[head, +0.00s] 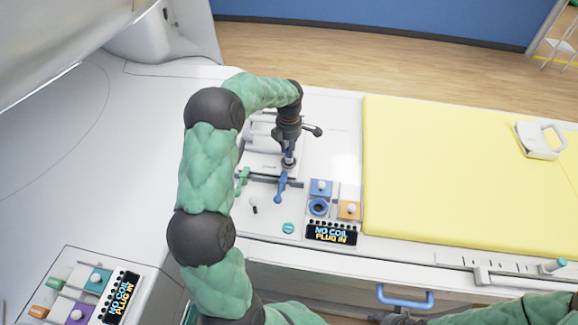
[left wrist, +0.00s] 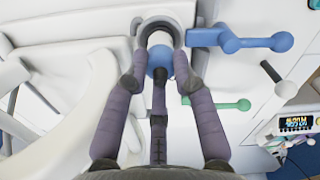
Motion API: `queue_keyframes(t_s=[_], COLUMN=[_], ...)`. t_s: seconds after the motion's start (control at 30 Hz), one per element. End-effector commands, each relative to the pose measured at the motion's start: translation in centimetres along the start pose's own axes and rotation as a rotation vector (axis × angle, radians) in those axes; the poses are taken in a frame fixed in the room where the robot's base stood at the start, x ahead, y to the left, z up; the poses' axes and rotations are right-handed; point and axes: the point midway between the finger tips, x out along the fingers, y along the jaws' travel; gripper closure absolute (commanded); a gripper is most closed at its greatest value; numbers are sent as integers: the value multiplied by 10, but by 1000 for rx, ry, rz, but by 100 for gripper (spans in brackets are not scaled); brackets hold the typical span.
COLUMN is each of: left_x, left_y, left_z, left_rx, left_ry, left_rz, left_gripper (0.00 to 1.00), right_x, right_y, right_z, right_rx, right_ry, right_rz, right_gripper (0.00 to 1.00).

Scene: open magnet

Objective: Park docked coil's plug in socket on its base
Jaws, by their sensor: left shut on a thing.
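The docked coil's white base (head: 258,163) sits on the white table end, partly hidden by my left arm. My left gripper (head: 288,152) points down over it and is shut on the plug, a small white and blue cylinder. The plug (head: 288,163) shows just below the fingers. In the left wrist view, the gripper (left wrist: 160,65) has its purple-grey fingers on both sides of the plug (left wrist: 159,60). I cannot tell whether the plug is seated in the base's socket; the fingers hide it. A blue lever (head: 281,186) and a green lever (head: 242,178) are beside it.
Right of the base are a blue socket panel (head: 320,188), an orange one (head: 349,208) and a display (head: 331,235) reading "NO COIL PLUG IN". A yellow mattress (head: 450,165) bears a white coil (head: 539,140). Another display (head: 121,298) is at lower left.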

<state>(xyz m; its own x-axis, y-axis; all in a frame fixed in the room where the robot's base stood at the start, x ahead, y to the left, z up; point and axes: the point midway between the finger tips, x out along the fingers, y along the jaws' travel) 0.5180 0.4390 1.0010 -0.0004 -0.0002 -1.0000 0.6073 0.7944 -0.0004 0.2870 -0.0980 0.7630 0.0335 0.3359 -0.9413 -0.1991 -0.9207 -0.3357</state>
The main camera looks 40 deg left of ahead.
Motion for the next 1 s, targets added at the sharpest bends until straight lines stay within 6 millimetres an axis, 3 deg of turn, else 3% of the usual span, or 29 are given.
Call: queue_keyframes(t_s=[0.03,0.1,0.13,0.57,1.0], left_x=[0,0,0,-8,-87], left_y=[0,0,0,1,1], left_z=[0,0,0,0,1], left_rx=[0,0,0,0,0], left_ry=[0,0,0,-1,-3], left_rz=[1,1,1,2,3], left_gripper=[68,48,46,46,46], right_x=[0,0,0,0,0], right_y=[0,0,0,0,0], right_z=[0,0,0,0,0], right_rx=[0,0,0,0,0], right_ry=[0,0,0,0,0], right_rz=[0,0,0,0,0], right_gripper=[60,60,60,60,60])
